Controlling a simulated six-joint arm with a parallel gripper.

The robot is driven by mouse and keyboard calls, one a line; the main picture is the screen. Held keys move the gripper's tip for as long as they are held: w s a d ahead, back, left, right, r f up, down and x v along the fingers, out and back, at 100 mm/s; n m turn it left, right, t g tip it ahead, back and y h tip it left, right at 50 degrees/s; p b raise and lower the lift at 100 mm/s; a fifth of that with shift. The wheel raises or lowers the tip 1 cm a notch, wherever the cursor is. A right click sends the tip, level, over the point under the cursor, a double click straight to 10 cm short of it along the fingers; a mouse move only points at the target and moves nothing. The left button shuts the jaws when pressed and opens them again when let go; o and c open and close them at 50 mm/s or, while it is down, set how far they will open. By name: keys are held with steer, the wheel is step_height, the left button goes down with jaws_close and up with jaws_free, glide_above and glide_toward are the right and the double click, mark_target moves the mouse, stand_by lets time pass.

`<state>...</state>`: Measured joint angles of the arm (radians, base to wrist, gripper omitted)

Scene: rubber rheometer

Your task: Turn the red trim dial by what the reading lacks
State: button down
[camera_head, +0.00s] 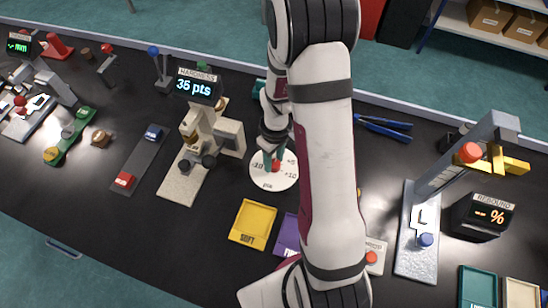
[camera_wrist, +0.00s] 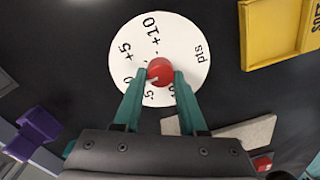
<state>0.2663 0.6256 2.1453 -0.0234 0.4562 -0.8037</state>
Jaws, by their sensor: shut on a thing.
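The red trim dial (camera_wrist: 160,71) is a round red knob at the middle of a white disc (camera_wrist: 187,42) marked "pts", with +5, +10 and minus figures. My gripper (camera_wrist: 160,80) is shut on the red knob, one teal finger on each side. In the head view the disc (camera_head: 262,180) lies on the black bench and the red knob (camera_head: 276,167) shows beside my fingers. A white mark on the knob shows in the wrist view. The hardness display (camera_head: 194,87) reads "35 pts".
The hardness tester (camera_head: 200,135) stands just left of the disc. A yellow tray (camera_head: 253,222) marked SOFT and a purple tray (camera_head: 286,236) lie in front of it. The rebound tester (camera_head: 418,230) is at right, its display (camera_head: 486,216) showing "- %". Blue pliers (camera_head: 384,127) lie behind.

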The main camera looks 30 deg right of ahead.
steer(key=shift+m, duration=0.4)
steer(key=m, duration=0.9)
steer(key=shift+s+d, duration=0.1)
steer(key=shift+s, duration=0.05)
steer(key=m, duration=0.5)
steer(key=shift+m+t, duration=0.3)
steer(key=shift+m, duration=0.1)
steer(key=shift+s+m, duration=0.15)
steer(key=shift+m, duration=2.15)
steer(key=shift+c, duration=2.3)
jaws_free()
